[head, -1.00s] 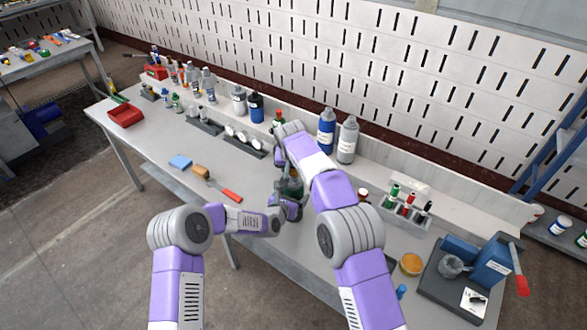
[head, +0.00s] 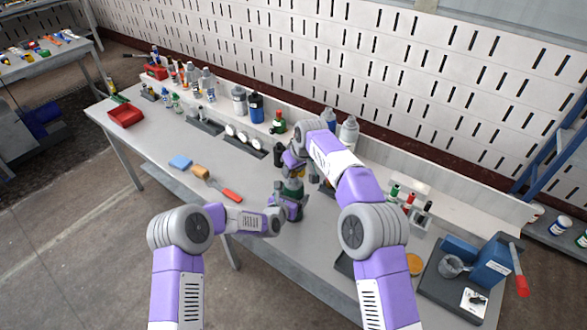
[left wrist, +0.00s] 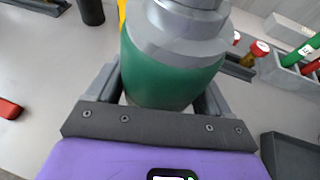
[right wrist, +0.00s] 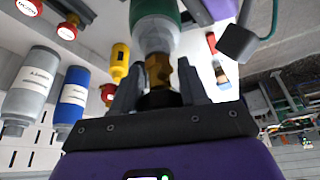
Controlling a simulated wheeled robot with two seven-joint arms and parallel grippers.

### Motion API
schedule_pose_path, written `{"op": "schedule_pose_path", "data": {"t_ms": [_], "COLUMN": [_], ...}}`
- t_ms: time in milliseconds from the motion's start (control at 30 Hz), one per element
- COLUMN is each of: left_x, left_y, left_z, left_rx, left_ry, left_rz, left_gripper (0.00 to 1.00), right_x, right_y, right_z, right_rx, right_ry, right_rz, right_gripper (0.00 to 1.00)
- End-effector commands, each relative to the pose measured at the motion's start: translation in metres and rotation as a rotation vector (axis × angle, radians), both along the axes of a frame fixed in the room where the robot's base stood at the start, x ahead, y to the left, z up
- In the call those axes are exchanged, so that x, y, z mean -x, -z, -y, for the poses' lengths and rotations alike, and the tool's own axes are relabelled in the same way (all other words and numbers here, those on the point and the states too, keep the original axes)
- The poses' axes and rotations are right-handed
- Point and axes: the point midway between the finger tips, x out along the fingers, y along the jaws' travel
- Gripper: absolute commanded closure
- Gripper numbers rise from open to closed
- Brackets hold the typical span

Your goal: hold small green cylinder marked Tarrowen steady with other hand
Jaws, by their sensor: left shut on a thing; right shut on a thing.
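The small green cylinder (head: 291,186) with a grey shoulder stands upright over the table in the head view. Its green body (left wrist: 172,75) fills the middle of the left wrist view. I cannot read a name on it. My left gripper (head: 288,199) is shut around this body. My right gripper (head: 294,168) is just above the cylinder's top. In the right wrist view its fingers close on a brass fitting with a black end (right wrist: 158,72), in line with the cylinder's grey shoulder. I cannot tell whether fitting and cylinder touch.
A yellow cylinder (right wrist: 120,62) stands close behind. Blue (right wrist: 72,100) and grey (right wrist: 30,85) bottles stand at the back. A rack of small cylinders (head: 408,207) is to the right. A red-handled tool (head: 226,191) lies left.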

Motion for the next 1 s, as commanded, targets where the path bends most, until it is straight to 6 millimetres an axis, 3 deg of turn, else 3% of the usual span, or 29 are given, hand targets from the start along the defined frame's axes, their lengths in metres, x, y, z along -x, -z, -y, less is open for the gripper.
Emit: {"op": "schedule_pose_path", "data": {"t_ms": [300, 600, 633, 700, 767, 1000], "left_x": [-0.0003, -0.0003, -0.0003, -0.0003, -0.0003, -0.0003], "left_y": [-0.0007, -0.0007, -0.0007, -0.0007, -0.0007, -0.0007], "left_z": [0.0003, 0.0003, 0.0003, 0.0003, 0.0003, 0.0003], "left_rx": [0.000, 0.000, 0.000, 0.000, 0.000, 0.000], "left_ry": [0.000, 0.000, 0.000, 0.000, 0.000, 0.000], "left_rz": [0.002, 0.002, 0.002, 0.002, 0.002, 0.002], "left_gripper": [0.56, 0.56, 0.56, 0.56, 0.56, 0.56], "right_x": [-0.0003, 0.0003, 0.0003, 0.0003, 0.0003, 0.0001], "right_y": [0.0008, 0.0000, 0.0000, 0.0000, 0.0000, -0.0004], "right_z": [-0.0008, -0.0005, -0.0005, -0.0005, -0.0004, -0.0002], "right_rx": [-0.003, -0.001, -0.001, 0.000, 0.000, 0.000], "right_ry": [-0.314, -0.347, -0.347, -0.346, -0.346, -0.344], "right_rz": [-0.001, -0.001, -0.001, 0.000, 0.000, 0.000], "right_gripper": [0.99, 0.99, 0.52, 0.42, 0.36, 0.36]}}
